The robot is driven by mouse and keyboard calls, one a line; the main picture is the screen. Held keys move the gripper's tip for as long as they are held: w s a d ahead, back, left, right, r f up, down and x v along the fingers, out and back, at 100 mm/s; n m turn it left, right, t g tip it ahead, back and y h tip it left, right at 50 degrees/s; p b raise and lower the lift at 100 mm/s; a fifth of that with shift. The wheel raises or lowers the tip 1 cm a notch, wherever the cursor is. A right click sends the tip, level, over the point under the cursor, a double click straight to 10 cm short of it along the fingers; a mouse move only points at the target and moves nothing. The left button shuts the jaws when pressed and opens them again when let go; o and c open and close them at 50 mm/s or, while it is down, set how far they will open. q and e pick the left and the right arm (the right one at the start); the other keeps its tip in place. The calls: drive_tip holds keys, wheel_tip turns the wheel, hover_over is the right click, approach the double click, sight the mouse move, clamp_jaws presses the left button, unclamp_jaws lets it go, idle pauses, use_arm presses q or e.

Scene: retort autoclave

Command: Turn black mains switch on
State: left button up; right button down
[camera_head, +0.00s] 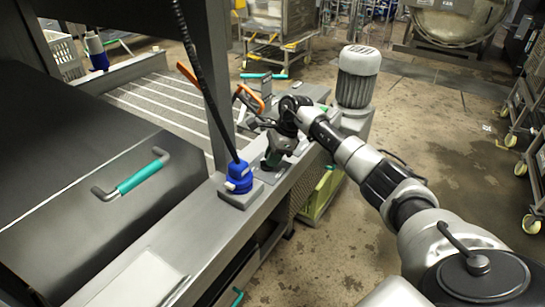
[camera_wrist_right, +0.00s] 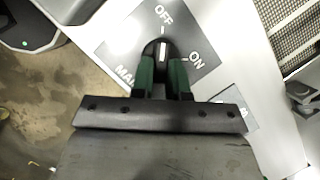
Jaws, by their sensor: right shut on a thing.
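The black mains switch (camera_wrist_right: 157,48) sits on a grey plate (camera_wrist_right: 122,48) lettered OFF, ON and MAIN, the last partly hidden. The white mark on the switch points up towards OFF, with ON to its lower right. My right gripper (camera_wrist_right: 162,72) has its green fingers closed on both sides of the switch. In the head view the right gripper (camera_head: 270,160) reaches down to the plate on the metal ledge, and it hides the switch there. My left gripper is in neither view.
A blue plug-like fitting (camera_head: 239,178) with a black cable stands on the ledge left of the gripper. Orange handles (camera_head: 250,98) rise behind it. A grey motor (camera_head: 357,78) stands to the right. A dark lid with a teal handle (camera_head: 140,176) lies left.

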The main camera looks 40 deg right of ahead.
drive_tip(key=shift+m, duration=0.3)
drive_tip(key=m, duration=0.1)
drive_tip(key=m+p, duration=0.1)
drive_tip(key=m+t+h, duration=0.1)
drive_tip(key=shift+s+a+r+m+p, duration=0.1)
drive_tip(key=shift+s+r+m+p, duration=0.05)
drive_tip(key=shift+s+m+p, duration=0.2)
drive_tip(key=m, duration=0.1)
drive_tip(key=m+t+h+p, duration=0.1)
drive_tip(key=m, duration=0.1)
drive_tip(key=m+p, duration=0.1)
drive_tip(key=m, duration=0.1)
drive_tip(key=shift+s+a+t+h, duration=0.1)
drive_tip(key=shift+a+t+h, duration=0.2)
drive_tip(key=shift+a+h, duration=0.1)
drive_tip(key=m, duration=0.2)
drive_tip(key=m+h, duration=0.1)
drive_tip(key=m, duration=0.1)
drive_tip(key=shift+a+p, duration=0.2)
drive_tip(key=shift+p, duration=0.1)
drive_tip(key=shift+a+m+h+b, duration=0.2)
drive_tip(key=shift+m+h, duration=0.3)
drive_tip(key=shift+m, duration=0.65)
drive_tip(key=shift+a+m+h+b, duration=0.15)
drive_tip(key=shift+m+h, duration=0.35)
drive_tip(key=shift+m, duration=0.6)
drive_tip(key=c, duration=1.1)
unclamp_jaws()
